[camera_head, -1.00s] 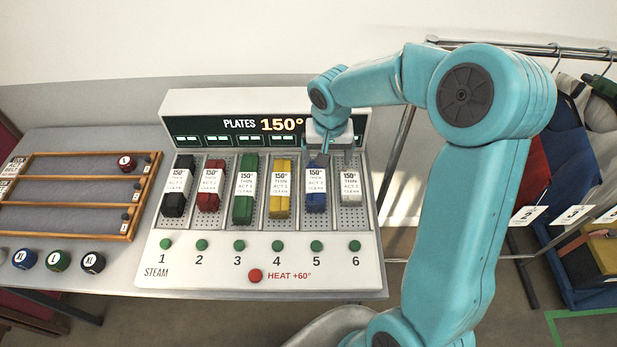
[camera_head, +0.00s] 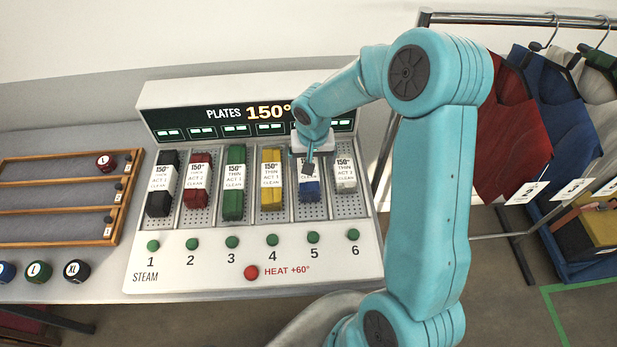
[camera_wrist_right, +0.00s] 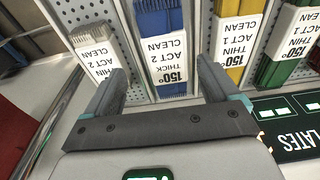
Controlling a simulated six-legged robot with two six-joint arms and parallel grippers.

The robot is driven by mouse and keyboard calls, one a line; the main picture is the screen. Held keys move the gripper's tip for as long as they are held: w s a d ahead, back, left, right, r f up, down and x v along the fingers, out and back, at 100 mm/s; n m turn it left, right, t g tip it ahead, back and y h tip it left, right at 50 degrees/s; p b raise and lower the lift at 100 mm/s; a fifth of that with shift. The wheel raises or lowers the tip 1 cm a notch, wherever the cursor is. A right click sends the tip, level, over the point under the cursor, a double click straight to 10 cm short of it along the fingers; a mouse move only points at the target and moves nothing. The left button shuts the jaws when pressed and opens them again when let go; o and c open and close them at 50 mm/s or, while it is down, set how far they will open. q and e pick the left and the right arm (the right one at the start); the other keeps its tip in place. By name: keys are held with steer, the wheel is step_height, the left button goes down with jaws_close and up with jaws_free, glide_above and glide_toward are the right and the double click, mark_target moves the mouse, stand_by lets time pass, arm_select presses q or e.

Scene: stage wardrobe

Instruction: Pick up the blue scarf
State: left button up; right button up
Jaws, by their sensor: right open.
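The blue scarf (camera_head: 309,190) lies folded in slot 5 of the steam plate machine, with a white paper label (camera_head: 308,170) around it. My right gripper (camera_head: 309,160) hangs over the upper part of this slot and hides part of the label. In the right wrist view the scarf (camera_wrist_right: 160,20) and its label, reading thick, act 2, clean, show between the two spread fingers of the right gripper (camera_wrist_right: 163,75). The fingers are open with nothing held; whether they touch the scarf I cannot tell. My left gripper is out of view.
Yellow (camera_head: 271,195) and white (camera_head: 345,175) scarves lie in the slots on either side, close to the fingers. Further left are green, red and black ones. A clothes rail (camera_head: 500,18) with hanging garments stands right. A wooden rack (camera_head: 65,243) lies on the left table.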

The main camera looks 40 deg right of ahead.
steer(key=shift+w+d+f, duration=0.1)
steer(key=shift+w+f, duration=0.15)
steer(key=shift+f, duration=0.2)
steer(key=shift+w+d+f+b, duration=0.15)
steer(key=shift+w+f, duration=0.25)
steer(key=shift+f, duration=0.2)
steer(key=shift+w+d+f+b, duration=0.15)
steer(key=shift+w+f, duration=0.2)
steer(key=shift+f, duration=0.2)
steer(key=shift+s+a+f+b, duration=0.15)
steer(key=shift+f+b, duration=0.1)
steer(key=shift+f, duration=0.3)
steer(key=shift+s+a+f+b, duration=0.15)
steer(key=shift+f+b, duration=0.1)
steer(key=shift+f, duration=0.6)
steer(key=shift+w+d+f, duration=0.2)
steer(key=shift+w, duration=0.2)
steer(key=shift+s+a+r, duration=0.1)
steer(key=shift+s, duration=0.05)
steer(key=c, duration=0.8)
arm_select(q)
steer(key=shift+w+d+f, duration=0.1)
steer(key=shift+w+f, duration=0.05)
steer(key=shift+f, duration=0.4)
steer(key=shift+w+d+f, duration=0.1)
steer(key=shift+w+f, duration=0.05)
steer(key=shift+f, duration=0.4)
arm_select(e)
steer(key=c, duration=0.3)
